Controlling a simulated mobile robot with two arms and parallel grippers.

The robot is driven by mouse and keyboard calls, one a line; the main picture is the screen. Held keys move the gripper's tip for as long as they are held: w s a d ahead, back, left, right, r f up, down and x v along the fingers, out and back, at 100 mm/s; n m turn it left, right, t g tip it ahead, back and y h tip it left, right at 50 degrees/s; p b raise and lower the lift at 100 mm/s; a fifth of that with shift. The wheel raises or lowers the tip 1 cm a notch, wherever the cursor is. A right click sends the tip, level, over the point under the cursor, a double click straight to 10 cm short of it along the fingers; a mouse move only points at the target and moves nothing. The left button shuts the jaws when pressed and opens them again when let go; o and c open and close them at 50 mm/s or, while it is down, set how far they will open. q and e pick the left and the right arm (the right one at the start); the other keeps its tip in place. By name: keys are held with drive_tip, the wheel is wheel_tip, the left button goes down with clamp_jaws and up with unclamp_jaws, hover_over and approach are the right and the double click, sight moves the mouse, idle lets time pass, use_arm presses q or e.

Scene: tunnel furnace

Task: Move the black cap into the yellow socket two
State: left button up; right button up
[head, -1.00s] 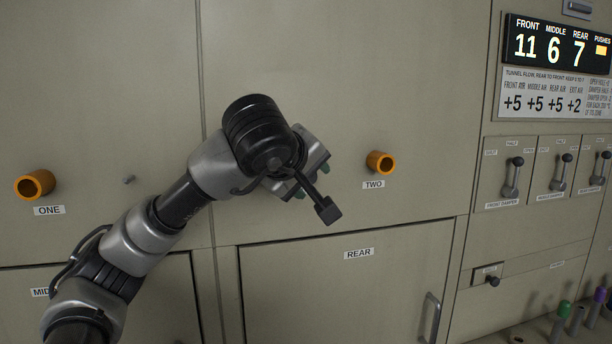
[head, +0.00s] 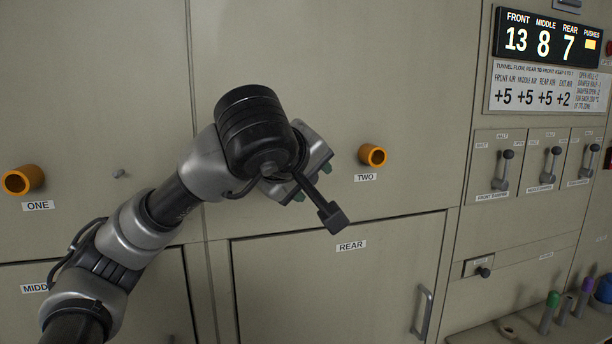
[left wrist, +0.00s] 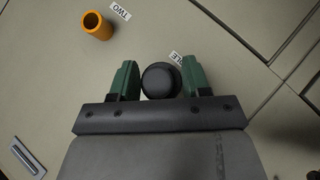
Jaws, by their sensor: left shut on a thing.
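The black cap (left wrist: 161,80) is a dark round piece between the green fingers of my left gripper (left wrist: 160,72) in the left wrist view, and the gripper is shut on it. In the head view my left gripper (head: 314,186) is in front of the wall, left of and a little below socket two, with the cap hidden behind the wrist. The yellow socket two (head: 373,155) is a short orange-yellow tube above the label TWO. It also shows at the upper left of the left wrist view (left wrist: 96,27), apart from the cap. My right gripper is not in view.
A similar socket (head: 22,180) sits above the label ONE at the left. The REAR door (head: 340,290) has a handle (head: 422,313). Damper levers (head: 503,170) and a display (head: 548,42) are at the right. Coloured pegs (head: 553,300) stand at the lower right.

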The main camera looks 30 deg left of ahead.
use_arm(q)
drive_tip(key=s+d+p, duration=0.1)
drive_tip(key=s+d, duration=0.5)
drive_tip(key=d, duration=0.1)
drive_tip(key=shift+s+d+p, duration=0.3)
drive_tip(key=shift+d+p, duration=0.05)
drive_tip(key=shift+p, duration=0.05)
drive_tip(key=shift+w+a, duration=0.1)
drive_tip(key=shift+w, duration=0.1)
